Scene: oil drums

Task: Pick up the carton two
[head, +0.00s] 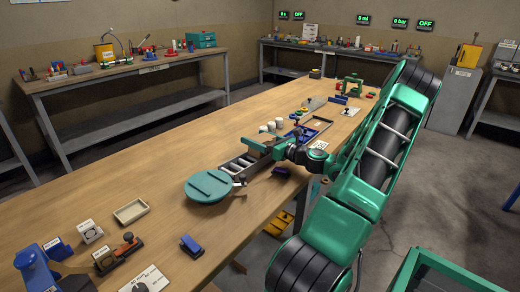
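I cannot pick out anything in the head view that is surely carton two. A small white labelled box (89,231) stands at the near left of the long wooden table (150,180). Several small whitish pieces lie near the table's middle, too small to identify. My gripper (268,148) is low over the middle of the table, at the end of my green arm, beside a grey slotted trough. It is far to the right of the white box. Its fingertips are small and blend with the things behind, so I cannot tell whether they are open or hold anything.
A round green lid (208,187) lies by the grey trough (243,165). A cream tray (131,212), a blue block (192,246) and a black-and-red device (119,254) are nearer. A blue-edged tray (310,128) lies beyond my gripper. Bare wood lies left of the lid.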

